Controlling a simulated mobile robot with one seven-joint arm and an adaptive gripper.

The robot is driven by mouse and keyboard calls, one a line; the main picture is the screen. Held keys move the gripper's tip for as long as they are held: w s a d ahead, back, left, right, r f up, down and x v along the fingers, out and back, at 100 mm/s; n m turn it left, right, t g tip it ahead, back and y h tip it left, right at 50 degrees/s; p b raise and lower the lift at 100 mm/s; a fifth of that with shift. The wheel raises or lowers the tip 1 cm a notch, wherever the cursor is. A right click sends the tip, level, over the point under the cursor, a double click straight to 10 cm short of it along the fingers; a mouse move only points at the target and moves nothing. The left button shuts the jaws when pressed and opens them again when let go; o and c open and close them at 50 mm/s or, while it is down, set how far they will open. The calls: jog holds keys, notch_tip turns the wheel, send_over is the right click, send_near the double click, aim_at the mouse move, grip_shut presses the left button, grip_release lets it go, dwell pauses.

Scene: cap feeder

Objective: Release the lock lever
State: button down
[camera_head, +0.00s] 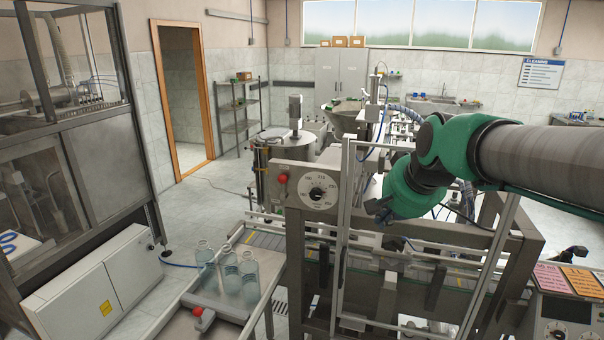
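A grey plate with a round numbered dial (318,191) stands on the machine frame near the picture's middle. A small red knob (283,179) sits at the plate's upper left; it may belong to the lock lever, but I cannot tell for sure. A second red knob (198,311) sits at the near edge of the bottle tray at the lower left. My green and grey arm reaches in from the right. My gripper (377,208) is a small dark shape behind the upright rails, right of the dial and apart from the red knobs. Its fingers are too small and hidden to read.
Several clear bottles (229,269) stand on the metal tray (187,328) at lower left. Upright metal rails (341,220) stand between the dial and my gripper. A conveyor (415,265) runs below my arm. A control box (566,315) with coloured cards is at lower right.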

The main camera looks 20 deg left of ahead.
aim_at(295, 181)
jog(key=w+a+r+y+p, duration=0.1)
jog(key=w+a+r+p, duration=0.1)
jog(key=w+a, duration=0.3)
jog(key=w+a+r+p, duration=0.2)
jog(key=w+a+p, duration=0.2)
jog(key=a, duration=1)
jog(key=shift+w+r+y, duration=0.25)
jog(key=shift+w+y, duration=0.15)
jog(key=shift+w, duration=0.7)
jog(key=x, duration=1)
jog(key=shift+s+f+p, duration=0.1)
jog(key=shift+f+p, duration=0.05)
jog(key=shift+p, duration=0.2)
jog(key=shift+w+a+r+p, duration=0.1)
jog(key=shift+a+r, duration=0.05)
jog(key=shift+a, duration=0.45)
jog(key=shift+w+a+r+p, duration=0.15)
jog(key=shift+a, duration=0.45)
jog(key=shift+w+a+r+p, duration=0.1)
jog(key=shift+a+r, duration=0.05)
jog(key=shift+a, duration=0.5)
